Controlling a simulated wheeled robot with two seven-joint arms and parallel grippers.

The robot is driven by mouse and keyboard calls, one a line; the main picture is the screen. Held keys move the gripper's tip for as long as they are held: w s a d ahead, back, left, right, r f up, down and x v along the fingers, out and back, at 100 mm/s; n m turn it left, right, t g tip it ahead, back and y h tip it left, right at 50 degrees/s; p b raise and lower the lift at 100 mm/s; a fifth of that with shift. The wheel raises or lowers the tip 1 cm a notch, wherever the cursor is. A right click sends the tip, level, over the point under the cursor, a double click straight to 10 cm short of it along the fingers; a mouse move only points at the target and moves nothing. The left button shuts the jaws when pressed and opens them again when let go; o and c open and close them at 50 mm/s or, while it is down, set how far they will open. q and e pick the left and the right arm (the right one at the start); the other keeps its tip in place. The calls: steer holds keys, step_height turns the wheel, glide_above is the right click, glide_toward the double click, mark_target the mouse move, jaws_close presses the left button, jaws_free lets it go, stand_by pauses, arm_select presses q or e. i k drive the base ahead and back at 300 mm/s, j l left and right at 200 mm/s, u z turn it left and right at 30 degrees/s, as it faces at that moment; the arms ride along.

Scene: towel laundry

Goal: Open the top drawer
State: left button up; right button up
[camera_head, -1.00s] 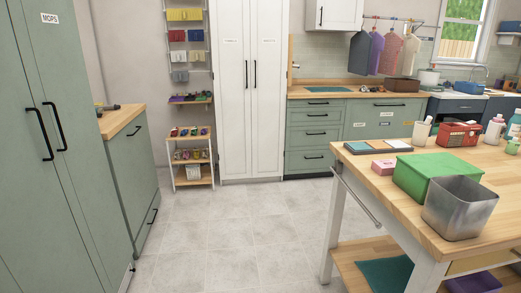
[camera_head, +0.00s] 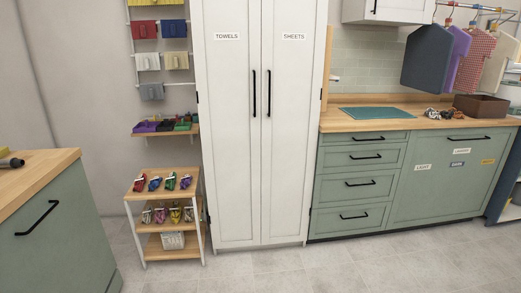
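A green cabinet has a stack of several drawers under a wooden worktop. Its top drawer (camera_head: 335,139) is a thin green front with a black bar handle (camera_head: 367,139), just below the worktop edge, and it is shut. The wider drawers below (camera_head: 335,161) are shut too, each with a black handle. Neither of my grippers is in view.
A tall white cabinet (camera_head: 231,140) labelled TOWELS and SHEETS stands left of the drawers, doors shut. A labelled green front (camera_head: 430,205) is to the right. A small wooden shelf cart (camera_head: 172,253) and a green cabinet (camera_head: 65,235) stand left. The floor (camera_head: 380,275) in front is clear.

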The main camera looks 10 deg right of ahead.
mark_target(347, 158)
steer(key=i+z, duration=0.3)
steer(key=i, duration=0.25)
steer(key=i+z, duration=0.25)
steer(key=i, duration=0.3)
steer(key=i+j+z, duration=0.15)
steer(key=i+z, duration=0.15)
steer(key=i, duration=0.2)
